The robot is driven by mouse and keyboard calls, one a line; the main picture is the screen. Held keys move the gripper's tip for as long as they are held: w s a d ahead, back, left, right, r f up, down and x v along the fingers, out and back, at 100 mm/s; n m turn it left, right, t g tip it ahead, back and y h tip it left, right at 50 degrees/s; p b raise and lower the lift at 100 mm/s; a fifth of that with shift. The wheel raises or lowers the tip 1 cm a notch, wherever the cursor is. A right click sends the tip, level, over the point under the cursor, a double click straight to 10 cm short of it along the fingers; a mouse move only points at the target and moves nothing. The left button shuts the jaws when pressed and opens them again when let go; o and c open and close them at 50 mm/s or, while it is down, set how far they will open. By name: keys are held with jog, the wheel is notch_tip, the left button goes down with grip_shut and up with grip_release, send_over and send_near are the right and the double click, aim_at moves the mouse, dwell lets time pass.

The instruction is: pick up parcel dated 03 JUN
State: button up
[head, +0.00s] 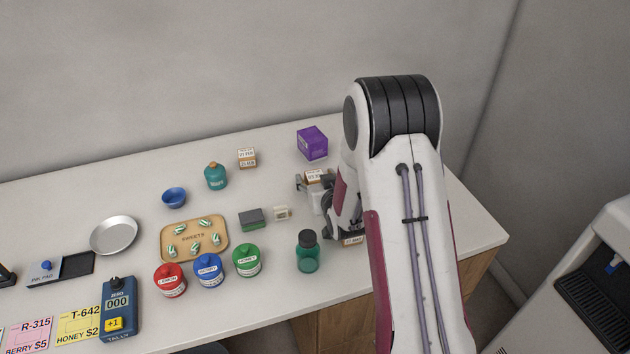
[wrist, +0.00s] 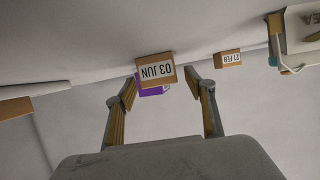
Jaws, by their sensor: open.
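The parcel dated 03 JUN (wrist: 156,72) is a small brown box with a white label, which reads upside down in the wrist view. It sits ahead of my open gripper (wrist: 160,88), roughly centred between the two fingers, which are apart. In the head view, a brown parcel with a white label (head: 314,177) shows at my gripper (head: 305,186), partly hidden by it; its date is too small to read there. I cannot tell how much of the parcel is between the fingers.
A purple box (head: 312,143) stands behind the parcel. Another parcel (head: 247,158), labelled 21 FEB in the wrist view (wrist: 228,59), stands to the left. A third (head: 352,240) is mostly hidden by my arm. A green bottle (head: 308,252) stands in front.

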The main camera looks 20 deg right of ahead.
aim_at(316, 179)
jog(key=c, duration=1.2)
jog(key=shift+c, duration=0.2)
jog(key=shift+r, duration=0.1)
notch_tip(316, 179, up, 10)
dwell(0.6)
